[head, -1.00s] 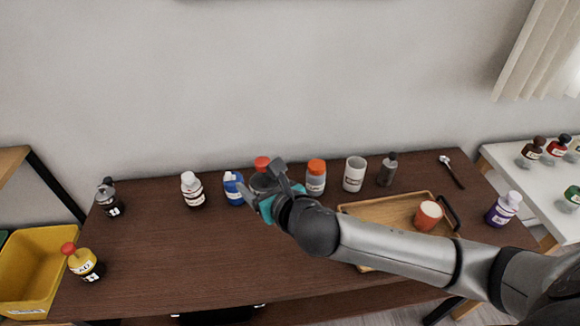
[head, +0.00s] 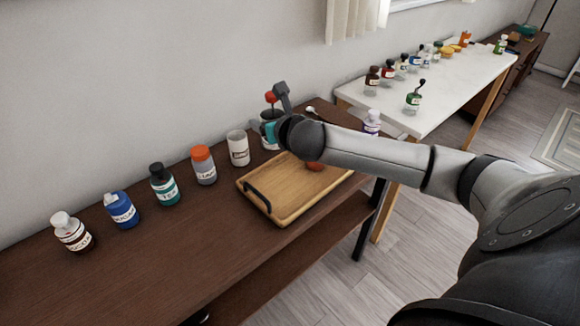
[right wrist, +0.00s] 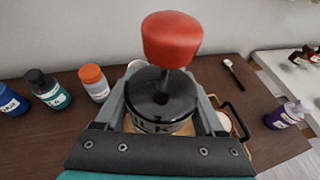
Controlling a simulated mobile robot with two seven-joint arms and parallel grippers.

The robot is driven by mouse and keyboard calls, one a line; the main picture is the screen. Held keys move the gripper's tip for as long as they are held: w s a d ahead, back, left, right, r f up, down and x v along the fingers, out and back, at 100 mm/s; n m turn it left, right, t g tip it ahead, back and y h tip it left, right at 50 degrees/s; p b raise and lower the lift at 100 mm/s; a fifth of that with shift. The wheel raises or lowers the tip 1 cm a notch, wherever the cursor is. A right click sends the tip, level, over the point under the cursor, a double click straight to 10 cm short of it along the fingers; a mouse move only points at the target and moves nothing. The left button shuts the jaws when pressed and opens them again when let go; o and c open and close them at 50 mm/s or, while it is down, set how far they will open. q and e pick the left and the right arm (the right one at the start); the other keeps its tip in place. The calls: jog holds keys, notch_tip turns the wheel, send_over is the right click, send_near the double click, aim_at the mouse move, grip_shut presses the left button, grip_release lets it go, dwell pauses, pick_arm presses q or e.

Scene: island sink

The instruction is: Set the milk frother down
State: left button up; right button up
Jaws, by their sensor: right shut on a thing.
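The milk frother has a red knob (head: 271,97) on a thin rod, a black lid (right wrist: 158,95) and a pale label with dark letters. My right gripper (head: 270,116) is shut on the frother, with a finger on each side of its body in the right wrist view (right wrist: 163,108). The frother is upright at the rear right of the dark wooden table (head: 150,262), beyond the wooden tray (head: 285,205). Its base is hidden, so I cannot tell whether it touches the table. My left gripper is not in view.
A purple bottle (head: 372,122) stands right. The front left is clear.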

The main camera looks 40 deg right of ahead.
notch_tip(320, 180, down, 13)
jog(key=b, duration=0.4)
notch_tip(320, 180, down, 4)
jog(key=shift+f+b, duration=0.15)
jog(key=shift+b, duration=1)
jog(key=shift+f, duration=0.3)
jog(key=shift+r, duration=0.15)
jog(key=o, duration=1.2)
